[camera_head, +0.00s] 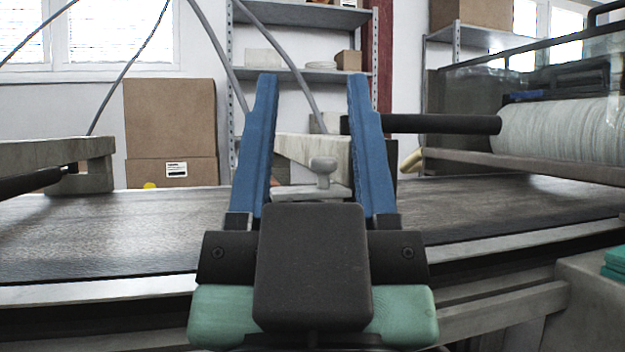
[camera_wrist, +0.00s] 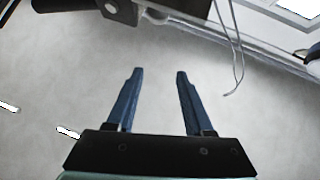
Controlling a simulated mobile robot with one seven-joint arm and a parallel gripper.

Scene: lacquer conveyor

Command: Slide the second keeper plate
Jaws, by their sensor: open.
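A pale grey plate with an upright knob (camera_head: 323,172), possibly a keeper plate, shows between my fingers in the head view, at the far side of the dark conveyor belt (camera_head: 110,235). Its lower part is hidden behind my gripper. I cannot tell whether it is the second plate. My gripper (camera_head: 312,82) is open, its two blue fingers pointing up and framing the plate and knob, with nothing held. In the wrist view my gripper (camera_wrist: 160,72) is also open and empty over a blurred pale surface. I cannot make out the plate there.
A black bar (camera_head: 440,124) reaches in from the right beside a large white roll (camera_head: 560,130). A pale bracket (camera_head: 75,155) stands at the left. Cardboard boxes (camera_head: 170,120) and a shelf (camera_head: 300,14) are behind. The left stretch of belt is clear.

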